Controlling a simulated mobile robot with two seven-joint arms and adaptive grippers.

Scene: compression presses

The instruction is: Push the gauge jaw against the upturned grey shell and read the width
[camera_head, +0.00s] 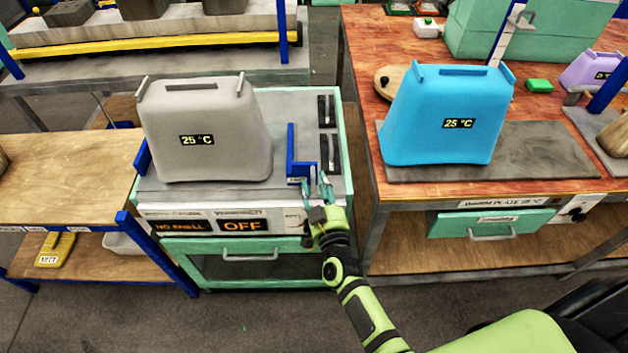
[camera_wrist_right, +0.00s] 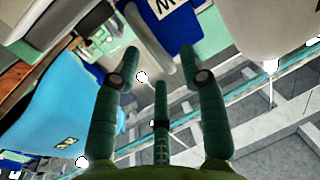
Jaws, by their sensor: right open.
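The upturned grey shell (camera_head: 205,135) stands on the grey top of the gauge bench (camera_head: 300,110), with a 25 °C tag on its face. The blue L-shaped gauge jaw (camera_head: 292,160) stands right of the shell, a gap between them. In the right wrist view the jaw (camera_wrist_right: 178,32) carries a partly cut-off label, and the pale grey shell (camera_wrist_right: 262,28) is at upper right. My right gripper (camera_head: 318,184) is open at the jaw's lower right end, its fingers apart and empty; I cannot tell whether they touch it. The bench displays (camera_head: 243,226) read NO SHELL and OFF. My left gripper is out of view.
A blue shell (camera_head: 440,115) stands on a dark mat (camera_head: 550,150) on the wooden table at right. Black blocks (camera_head: 329,150) sit on the bench's right side. A lower wooden shelf unit (camera_head: 65,165) is at left. A yellow-edged rack (camera_head: 150,45) is behind.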

